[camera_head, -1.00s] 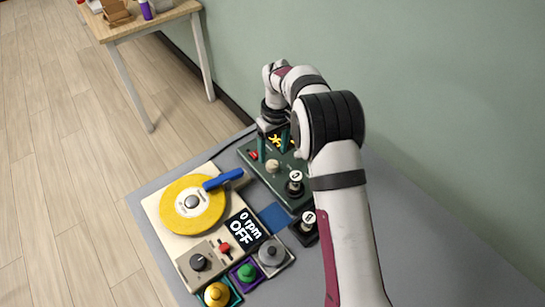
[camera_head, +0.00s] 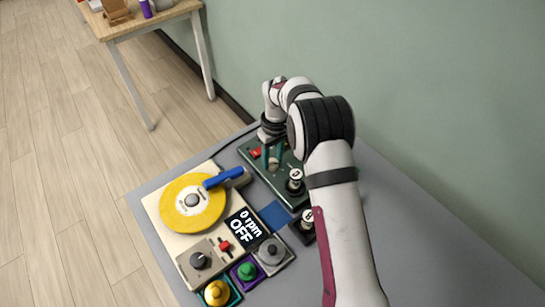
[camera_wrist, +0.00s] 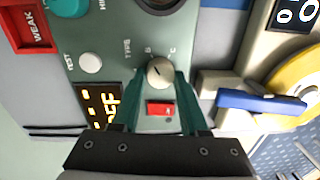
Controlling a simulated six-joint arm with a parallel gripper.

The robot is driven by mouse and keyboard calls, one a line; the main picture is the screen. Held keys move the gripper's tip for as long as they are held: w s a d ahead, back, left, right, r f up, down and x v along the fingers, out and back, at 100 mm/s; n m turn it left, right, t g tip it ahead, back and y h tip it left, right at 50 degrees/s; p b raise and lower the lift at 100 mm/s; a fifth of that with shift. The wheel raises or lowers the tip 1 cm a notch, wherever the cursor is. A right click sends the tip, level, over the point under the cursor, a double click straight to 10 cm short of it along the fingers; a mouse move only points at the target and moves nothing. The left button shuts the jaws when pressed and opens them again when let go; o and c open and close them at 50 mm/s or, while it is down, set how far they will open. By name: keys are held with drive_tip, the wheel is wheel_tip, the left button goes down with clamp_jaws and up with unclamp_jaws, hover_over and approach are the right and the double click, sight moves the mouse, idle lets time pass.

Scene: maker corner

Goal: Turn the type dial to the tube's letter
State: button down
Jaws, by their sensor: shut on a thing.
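The type dial (camera_wrist: 159,72) is a small pale round knob on the dark green tester panel (camera_wrist: 215,50), beside the word TYPE. In the wrist view the letters B and C show near it. The teal fingers of my gripper (camera_wrist: 161,78) are shut on the knob, one on each side. In the head view my gripper (camera_head: 272,157) stands over the panel and partly hides the knob. A tube with a white-topped cap (camera_head: 295,175) stands on the panel, and a second similar one (camera_head: 307,216) stands just off it. The marks on their caps are too small to read.
Near the knob are a red switch (camera_wrist: 160,108), a white test button (camera_wrist: 90,63) and an amber display (camera_wrist: 100,105). A yellow disc (camera_head: 193,203) with a blue-handled arm (camera_head: 222,178) lies to the left. The grey table (camera_head: 430,245) is clear at right.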

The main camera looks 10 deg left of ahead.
sight(276, 163)
drive_tip(key=shift+m, duration=0.3)
drive_tip(key=m, duration=1.1)
drive_tip(key=shift+d+t, duration=0.15)
drive_tip(key=shift+t, duration=0.15)
drive_tip(key=shift+m, duration=0.3)
idle(0.3)
drive_tip(key=shift+c, duration=2.2)
unclamp_jaws()
wheel_tip(276, 163, up, 16)
drive_tip(key=shift+s+d, duration=0.2)
drive_tip(key=shift+d, duration=0.25)
